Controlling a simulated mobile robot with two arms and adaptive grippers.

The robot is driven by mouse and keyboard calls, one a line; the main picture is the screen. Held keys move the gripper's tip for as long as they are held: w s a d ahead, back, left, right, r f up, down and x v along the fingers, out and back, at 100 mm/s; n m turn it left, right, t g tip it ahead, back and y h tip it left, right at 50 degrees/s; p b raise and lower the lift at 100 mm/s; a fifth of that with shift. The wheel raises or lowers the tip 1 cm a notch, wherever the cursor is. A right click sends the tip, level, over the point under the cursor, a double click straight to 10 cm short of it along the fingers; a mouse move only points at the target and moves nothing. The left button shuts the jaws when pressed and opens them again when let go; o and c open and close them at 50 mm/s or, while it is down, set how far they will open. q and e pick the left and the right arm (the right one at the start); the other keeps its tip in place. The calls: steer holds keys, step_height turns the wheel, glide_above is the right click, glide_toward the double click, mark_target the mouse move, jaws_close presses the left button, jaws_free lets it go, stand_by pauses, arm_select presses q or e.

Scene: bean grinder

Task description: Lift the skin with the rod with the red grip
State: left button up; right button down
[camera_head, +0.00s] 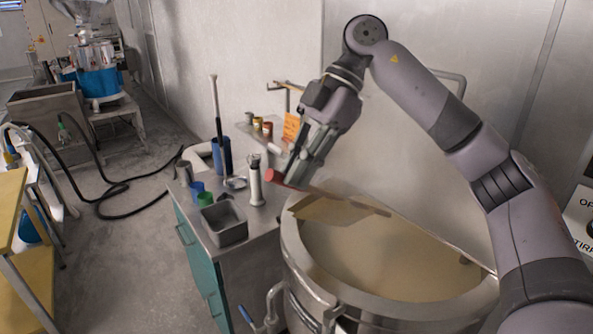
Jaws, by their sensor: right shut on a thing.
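My right gripper (299,172) is shut on the rod at its red grip (281,178), over the left back edge of the round metal vat (303,263). The thin rod (425,231) seems to run from the grip to the right across the vat, near its back rim. The vat holds a pale tan surface. A darker tan flap of skin (330,209) shows at the left, close below the rod. I cannot tell whether the rod touches it or lies under it. My left gripper is not in view.
A metal-topped cabinet (183,240) stands left of the vat. It bears a grey square tin (223,224), a white cylindrical tool (256,181), a blue container (222,154) with a long-handled ladle (216,105), and small cups. A wall stands close behind the vat.

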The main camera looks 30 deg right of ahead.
steer(key=shift+r+p, duration=0.8)
steer(key=shift+r, duration=0.95)
